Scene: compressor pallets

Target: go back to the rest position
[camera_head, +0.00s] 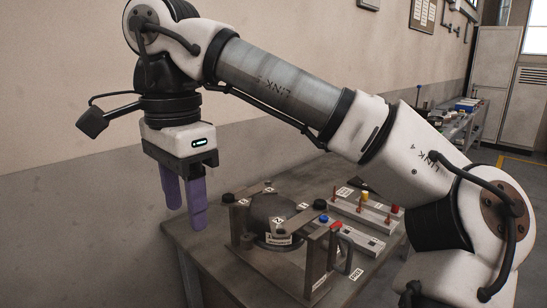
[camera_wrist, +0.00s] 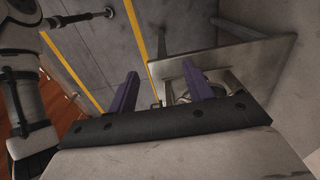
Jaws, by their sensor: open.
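My gripper (camera_head: 184,205) hangs pointing down at the left end of the work table, with purple fingers. It is beside and above the table's left edge, apart from the fixture, and nothing is between its fingers. In the wrist view my gripper (camera_wrist: 165,90) shows its two purple fingers spread apart and empty. The table (camera_head: 205,250) bears a dark round compressor part (camera_head: 268,212) in a metal fixture frame (camera_head: 318,262).
A rail (camera_head: 362,214) with colored pegs stands behind the fixture on the table. A wall (camera_head: 60,120) runs close behind my arm. Another bench (camera_head: 455,125) with items is at the far right, near grey cabinets (camera_head: 495,75). Yellow floor lines (camera_wrist: 137,30) show in the wrist view.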

